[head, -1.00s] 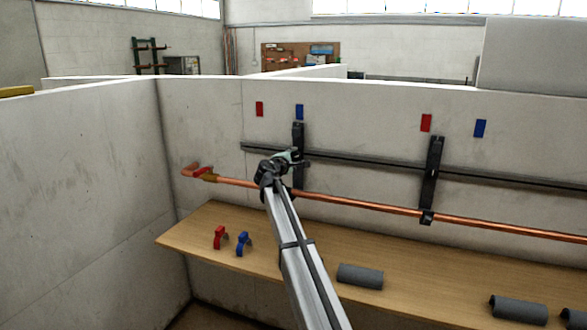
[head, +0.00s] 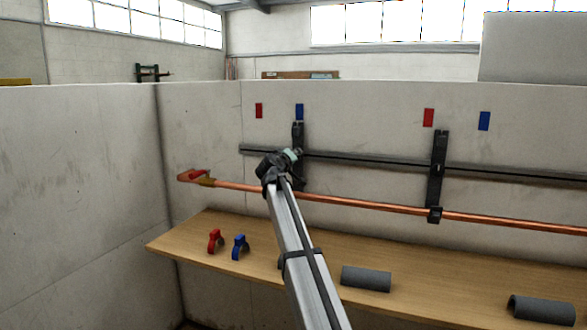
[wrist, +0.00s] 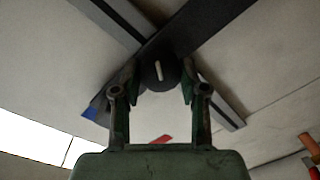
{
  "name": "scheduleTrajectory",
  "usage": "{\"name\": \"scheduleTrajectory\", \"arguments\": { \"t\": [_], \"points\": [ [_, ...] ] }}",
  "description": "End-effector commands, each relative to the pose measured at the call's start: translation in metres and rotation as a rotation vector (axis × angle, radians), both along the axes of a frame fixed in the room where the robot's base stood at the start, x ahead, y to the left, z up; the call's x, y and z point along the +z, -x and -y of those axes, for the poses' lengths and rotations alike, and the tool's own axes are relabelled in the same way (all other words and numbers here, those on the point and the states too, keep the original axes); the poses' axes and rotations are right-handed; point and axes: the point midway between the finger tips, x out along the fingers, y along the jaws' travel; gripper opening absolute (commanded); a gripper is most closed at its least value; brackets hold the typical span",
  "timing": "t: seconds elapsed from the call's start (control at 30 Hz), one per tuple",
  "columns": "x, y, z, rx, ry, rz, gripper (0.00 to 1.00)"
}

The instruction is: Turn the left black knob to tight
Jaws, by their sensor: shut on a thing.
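The left black knob (wrist: 158,73) is round and dark with a white line on its face, slightly tilted in the wrist view. It sits on the left black bracket (head: 298,137), which crosses the wrist view diagonally (wrist: 205,28). My gripper (wrist: 160,82) has one finger on each side of the knob and is shut on it. In the head view my gripper (head: 292,156) is at the bracket and hides the knob. A blue tag (head: 299,111) is above the bracket, and a red tag (head: 259,110) is to its left.
A dark rail (head: 370,160) runs behind the brackets. A copper pipe (head: 360,204) runs below it. A second black bracket (head: 438,170) is at right. The wooden shelf (head: 205,228) holds red and blue clamps (head: 240,247) and grey foam tubes (head: 366,279).

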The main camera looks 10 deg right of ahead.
Motion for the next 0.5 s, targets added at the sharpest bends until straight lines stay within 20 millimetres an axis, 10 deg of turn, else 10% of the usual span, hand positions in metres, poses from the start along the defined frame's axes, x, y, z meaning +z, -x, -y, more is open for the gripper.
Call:
{"name": "scheduleTrajectory", "arguments": {
  "t": [0.5],
  "points": [
    [-0.0051, -0.0007, 0.0013, 0.001, -0.423, 0.242, 0.08]
  ]
}}
